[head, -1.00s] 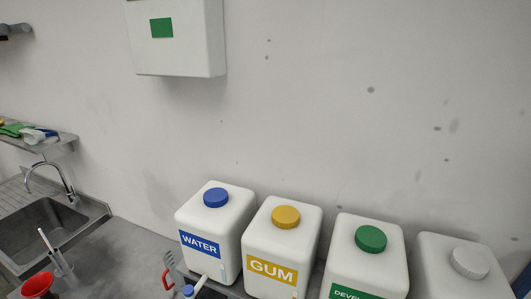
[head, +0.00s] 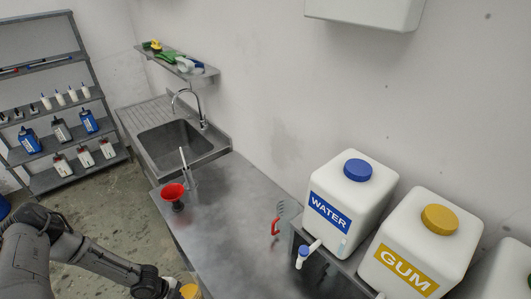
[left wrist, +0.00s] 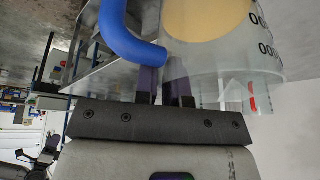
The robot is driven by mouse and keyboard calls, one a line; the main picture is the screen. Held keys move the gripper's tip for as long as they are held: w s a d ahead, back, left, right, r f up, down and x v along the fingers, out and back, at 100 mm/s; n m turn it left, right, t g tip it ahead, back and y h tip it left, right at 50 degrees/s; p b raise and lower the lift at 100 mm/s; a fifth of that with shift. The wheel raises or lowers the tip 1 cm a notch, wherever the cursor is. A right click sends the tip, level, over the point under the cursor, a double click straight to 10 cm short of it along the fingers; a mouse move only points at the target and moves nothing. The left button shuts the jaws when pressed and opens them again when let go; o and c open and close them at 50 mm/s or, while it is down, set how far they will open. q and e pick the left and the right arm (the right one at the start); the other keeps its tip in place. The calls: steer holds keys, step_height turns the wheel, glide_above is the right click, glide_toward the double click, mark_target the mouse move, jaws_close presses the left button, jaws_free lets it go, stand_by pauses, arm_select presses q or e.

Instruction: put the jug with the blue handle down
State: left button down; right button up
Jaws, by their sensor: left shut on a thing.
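The jug with the blue handle (left wrist: 122,32) fills the upper part of the left wrist view. Its clear body (left wrist: 220,62) has black markings and holds yellowish liquid. My left gripper (left wrist: 163,86) is shut on the blue handle. In the head view my left gripper (head: 172,287) is at the bottom edge, in front of the steel counter. Only a yellowish bit of the jug (head: 190,291) shows beside it there; the rest is cut off. I cannot tell whether the jug touches anything below. My right gripper is not in view.
The steel counter (head: 235,220) has a clear middle. A red funnel (head: 172,192) stands near its left end by the sink (head: 175,142). A red-handled tool (head: 277,222) lies near the WATER container (head: 350,205). The GUM container (head: 420,245) stands to its right. A shelf rack (head: 60,125) is at far left.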

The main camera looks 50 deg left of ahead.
arm_select(q)
steer(key=shift+w+d+r, duration=0.25)
steer(key=shift+d+r, duration=0.05)
steer(key=w+d+r+n+y, duration=0.1)
steer(key=w+d+r+n, duration=0.1)
steer(key=w+d+r, duration=1.1)
steer(key=w+d+r+n+t, duration=0.1)
steer(key=w+d+r+n, duration=0.2)
steer(key=w+d+r, duration=1)
step_height(320, 180, up, 4)
steer(key=shift+d+r+y, duration=0.1)
steer(key=shift+d+y, duration=0.05)
steer(key=shift+y, duration=0.25)
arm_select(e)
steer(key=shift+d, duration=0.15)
arm_select(q)
steer(key=shift+r+p, duration=1.2)
steer(key=shift+p, duration=0.05)
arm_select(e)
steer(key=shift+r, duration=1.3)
arm_select(q)
steer(key=shift+f, duration=0.1)
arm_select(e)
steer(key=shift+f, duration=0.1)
